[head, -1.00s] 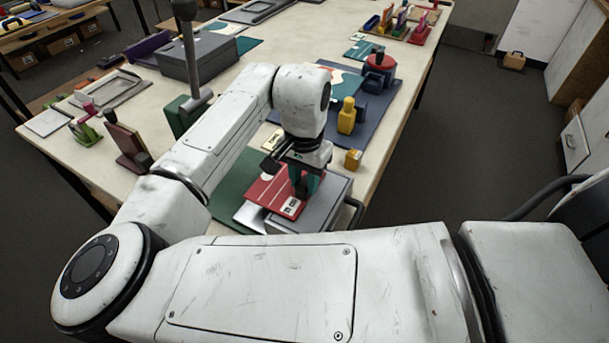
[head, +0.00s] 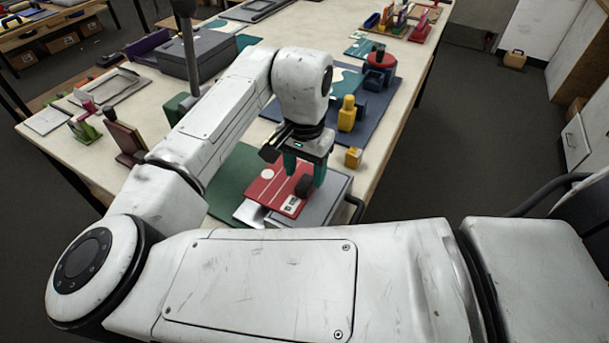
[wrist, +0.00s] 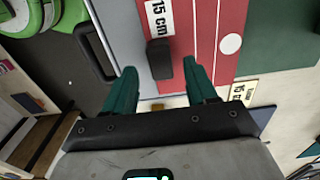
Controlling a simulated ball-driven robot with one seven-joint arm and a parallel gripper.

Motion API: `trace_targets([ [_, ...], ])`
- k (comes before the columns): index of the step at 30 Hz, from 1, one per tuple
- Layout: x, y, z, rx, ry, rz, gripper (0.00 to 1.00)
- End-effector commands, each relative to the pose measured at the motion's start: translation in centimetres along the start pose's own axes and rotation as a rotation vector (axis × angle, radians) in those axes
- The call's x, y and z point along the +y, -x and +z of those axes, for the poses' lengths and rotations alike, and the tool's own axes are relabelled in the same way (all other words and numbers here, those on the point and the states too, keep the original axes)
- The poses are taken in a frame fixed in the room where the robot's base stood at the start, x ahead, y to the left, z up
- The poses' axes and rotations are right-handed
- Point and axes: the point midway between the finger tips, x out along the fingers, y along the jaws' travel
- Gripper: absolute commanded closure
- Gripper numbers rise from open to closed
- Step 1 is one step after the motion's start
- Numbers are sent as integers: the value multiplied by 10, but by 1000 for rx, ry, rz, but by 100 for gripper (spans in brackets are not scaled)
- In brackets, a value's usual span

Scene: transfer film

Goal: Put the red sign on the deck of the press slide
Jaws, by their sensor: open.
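The red sign (head: 268,187) lies flat on the grey deck of the press slide (head: 327,208), with its left part reaching out past the deck. It has a white disc, a white label and an upright black grip block (head: 304,187). In the wrist view the red sign (wrist: 205,30) carries a "15 cm" label, and the black grip block (wrist: 159,58) stands near its edge. My gripper (head: 304,176) is open and empty just above the block. In the wrist view its teal fingertips (wrist: 159,68) are spread to either side of the block, apart from it.
A dark handle (head: 355,208) projects at the slide's right end. A yellow block (head: 353,157) and a yellow bottle-like piece (head: 347,115) stand behind on the table. A dark green mat (head: 232,172) lies at left. A maroon piece (head: 124,143) stands farther left.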

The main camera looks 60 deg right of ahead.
Motion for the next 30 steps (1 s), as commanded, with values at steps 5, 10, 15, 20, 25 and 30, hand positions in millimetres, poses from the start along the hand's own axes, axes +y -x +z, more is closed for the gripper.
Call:
trace_targets([
  [5, -1, 36, 0, 1, -2, -3, 43],
  [10, 0, 69, 0, 1, -2, -3, 43],
  [15, 0, 91, 0, 0, -1, -2, 43],
  [20, 0, 99, 0, -1, -1, -1, 43],
  [25, 0, 100, 0, -1, -1, 0, 43],
  [30, 0, 99, 0, 0, -1, 0, 43],
])
